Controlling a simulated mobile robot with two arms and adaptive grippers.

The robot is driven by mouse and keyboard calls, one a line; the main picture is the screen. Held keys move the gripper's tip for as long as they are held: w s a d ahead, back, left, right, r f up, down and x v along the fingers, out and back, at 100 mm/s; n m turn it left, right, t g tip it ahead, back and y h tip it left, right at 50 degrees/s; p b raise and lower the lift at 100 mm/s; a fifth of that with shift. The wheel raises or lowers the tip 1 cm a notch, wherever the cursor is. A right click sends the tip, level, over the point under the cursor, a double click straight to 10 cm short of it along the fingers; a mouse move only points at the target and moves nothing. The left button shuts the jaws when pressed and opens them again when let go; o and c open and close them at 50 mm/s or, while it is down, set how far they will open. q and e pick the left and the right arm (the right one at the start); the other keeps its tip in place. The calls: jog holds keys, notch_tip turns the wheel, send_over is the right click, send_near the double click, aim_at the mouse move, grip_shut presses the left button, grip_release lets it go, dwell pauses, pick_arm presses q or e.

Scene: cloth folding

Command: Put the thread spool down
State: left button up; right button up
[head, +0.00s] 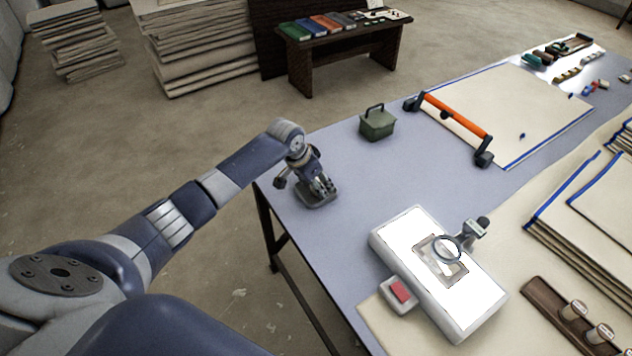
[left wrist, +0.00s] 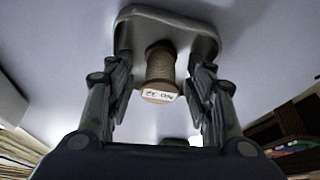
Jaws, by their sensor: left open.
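The thread spool (left wrist: 160,65), tan thread with a pale label on its near end, shows in the left wrist view. It is on a grey rounded tray (left wrist: 205,42), which also shows in the head view (head: 316,201) near the table's left edge. My left gripper (head: 319,184) is over this tray. Its fingers are open, one on each side of the spool, with visible gaps between them and it. In the head view the spool is hard to make out behind the fingers. My right gripper is in neither view.
A green box (head: 377,123) stands behind the tray. A white light pad (head: 395,238) with a magnifier (head: 447,249) lies to the right front, beside a small red-topped block (head: 401,291). An orange-handled bar (head: 455,112) lies farther back. Bare blue-grey table (head: 345,165) surrounds the tray.

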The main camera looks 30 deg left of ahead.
pick_arm(q)
jog(key=shift+r, duration=0.15)
jog(key=v, duration=1.2)
jog(key=shift+w+a, duration=0.1)
